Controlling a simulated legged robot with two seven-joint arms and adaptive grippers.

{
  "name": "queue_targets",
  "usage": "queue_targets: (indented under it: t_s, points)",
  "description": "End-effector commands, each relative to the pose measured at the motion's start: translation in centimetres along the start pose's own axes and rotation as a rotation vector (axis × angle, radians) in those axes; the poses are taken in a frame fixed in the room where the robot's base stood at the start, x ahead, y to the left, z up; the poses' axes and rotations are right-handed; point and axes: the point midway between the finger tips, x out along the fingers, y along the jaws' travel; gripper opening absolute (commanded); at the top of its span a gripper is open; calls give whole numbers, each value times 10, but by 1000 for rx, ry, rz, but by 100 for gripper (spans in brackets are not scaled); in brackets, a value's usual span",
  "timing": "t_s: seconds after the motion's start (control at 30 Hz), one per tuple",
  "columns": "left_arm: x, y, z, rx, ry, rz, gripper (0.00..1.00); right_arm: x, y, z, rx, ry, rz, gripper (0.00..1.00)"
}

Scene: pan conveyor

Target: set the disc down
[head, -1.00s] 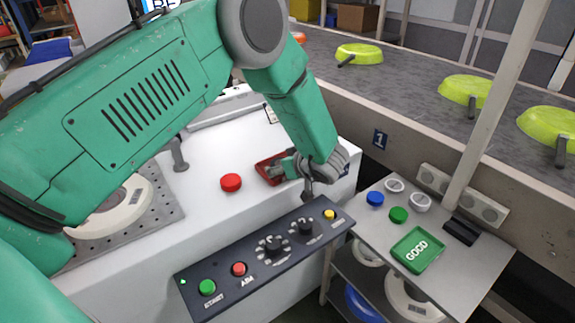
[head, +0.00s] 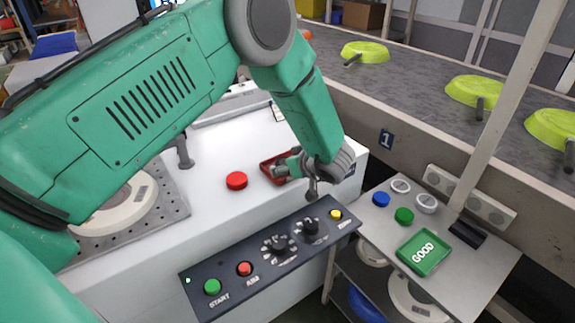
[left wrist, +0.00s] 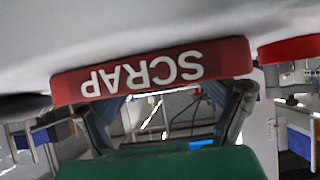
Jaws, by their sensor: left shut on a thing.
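My left gripper (head: 290,168) is at the red SCRAP tray (head: 270,176) on the white machine top. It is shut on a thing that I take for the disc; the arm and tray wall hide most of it. In the left wrist view the fingers (left wrist: 168,115) stand widely apart behind the lettered wall of the SCRAP tray (left wrist: 225,58). I cannot tell whether the held thing touches the tray floor. A red round piece (head: 237,180) sits left of the tray and also shows in the wrist view (left wrist: 290,50). My right gripper is not in view.
A control panel (head: 255,277) with buttons and knobs runs along the machine's front edge. A side table holds a green GOOD tray (head: 436,266), a blue piece (head: 381,199), a green piece (head: 403,215) and pale rings. Lime pans (head: 365,51) lie on the conveyor behind.

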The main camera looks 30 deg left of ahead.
Motion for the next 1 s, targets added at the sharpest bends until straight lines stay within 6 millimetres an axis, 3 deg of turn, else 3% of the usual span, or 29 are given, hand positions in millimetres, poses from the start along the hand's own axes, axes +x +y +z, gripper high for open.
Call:
queue_targets:
  t_s: [0.53,0.7,1.0]
  points:
    - [-109,0,-7,0,8,1,68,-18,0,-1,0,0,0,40]
    - [-124,0,-7,0,8,1,68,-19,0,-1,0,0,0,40]
    - [-126,0,-7,-1,9,0,68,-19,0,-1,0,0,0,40]
